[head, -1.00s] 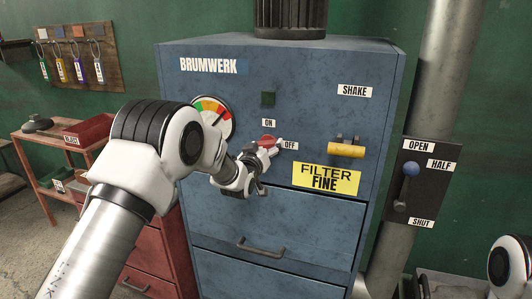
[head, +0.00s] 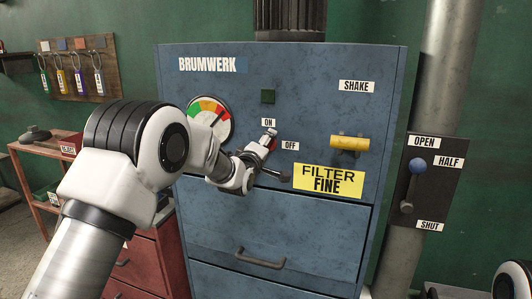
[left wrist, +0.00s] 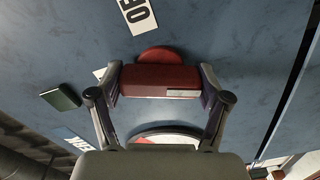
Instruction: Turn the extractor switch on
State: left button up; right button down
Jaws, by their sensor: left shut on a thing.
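The extractor switch is a red handle (head: 273,144) on the front of the blue cabinet, between the ON label (head: 268,122) and the OFF label (head: 290,146). My left gripper (head: 271,153) reaches it from the left and hides much of it in the head view. In the left wrist view the red handle (left wrist: 160,80) lies between the two fingers of my left gripper (left wrist: 160,88), one at each end. Its long side runs up and down the cabinet. I cannot tell exactly which label the switch is set to. My right gripper is out of view.
A round gauge (head: 210,117) sits left of the switch, and a dark green square (head: 268,96) above ON. A yellow handle (head: 349,143) under SHAKE and a blue-knobbed lever (head: 417,167) are to the right. A drawer handle (head: 261,258) is below.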

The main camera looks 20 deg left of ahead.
pick_arm(q)
jog(key=n+b, duration=0.1)
jog(key=n, duration=0.3)
dwell(0.5)
jog(key=o, duration=1.1)
jog(key=shift+a, duration=0.1)
jog(key=shift+s, duration=0.15)
jog(key=s, duration=1.1)
jog(key=shift+s+a, duration=0.2)
jog(key=shift+s, duration=0.15)
jog(key=shift+f, duration=0.15)
